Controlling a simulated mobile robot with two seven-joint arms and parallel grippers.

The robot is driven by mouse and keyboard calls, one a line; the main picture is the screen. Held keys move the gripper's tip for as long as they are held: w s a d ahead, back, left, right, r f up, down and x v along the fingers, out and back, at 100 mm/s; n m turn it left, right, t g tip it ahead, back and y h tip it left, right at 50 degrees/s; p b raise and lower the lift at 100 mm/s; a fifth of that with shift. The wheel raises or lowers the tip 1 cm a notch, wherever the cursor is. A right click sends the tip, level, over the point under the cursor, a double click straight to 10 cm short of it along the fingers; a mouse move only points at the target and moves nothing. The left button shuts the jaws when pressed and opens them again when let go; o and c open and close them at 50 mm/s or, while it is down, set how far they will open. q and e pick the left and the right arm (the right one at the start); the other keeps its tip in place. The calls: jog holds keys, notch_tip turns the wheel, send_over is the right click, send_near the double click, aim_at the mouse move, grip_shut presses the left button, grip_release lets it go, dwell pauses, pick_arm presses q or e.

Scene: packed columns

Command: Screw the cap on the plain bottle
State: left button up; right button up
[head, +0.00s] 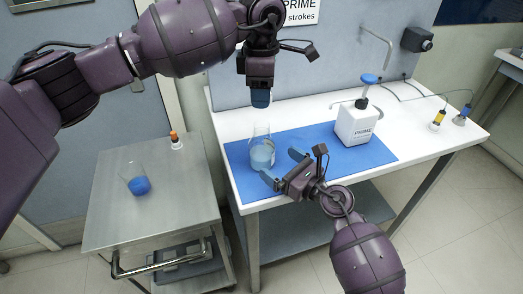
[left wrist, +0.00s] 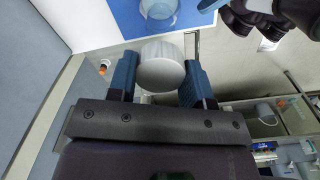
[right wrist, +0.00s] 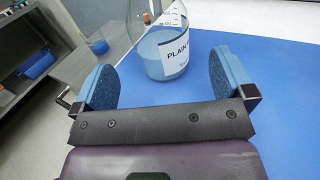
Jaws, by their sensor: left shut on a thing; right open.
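The plain bottle (head: 262,153) is clear with pale blue liquid and stands upright at the left of the blue mat. It also shows in the right wrist view (right wrist: 166,52), with its label reading "PLAIN", and in the left wrist view (left wrist: 158,10). My left gripper (head: 260,100) points down above the bottle, apart from it. It is shut on a round white cap (left wrist: 160,66), which its fingers hide in the head view. My right gripper (head: 282,168) is open, low over the mat, its fingers either side of the bottle's near side, not visibly touching it.
A steel cart (head: 165,205) at the left carries a flask of blue liquid (head: 136,180) and a small orange-topped bottle (head: 176,141). Cabled probes (head: 438,119) stand at the white bench's right end.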

aim_at(262, 151)
jog(key=shift+x, duration=3.5)
jog(key=shift+f, duration=0.1)
jog(key=c, duration=1.3)
pick_arm(q)
jog(key=shift+f, duration=2.5)
jog(key=shift+f, duration=0.9)
jog(key=shift+f, duration=0.55)
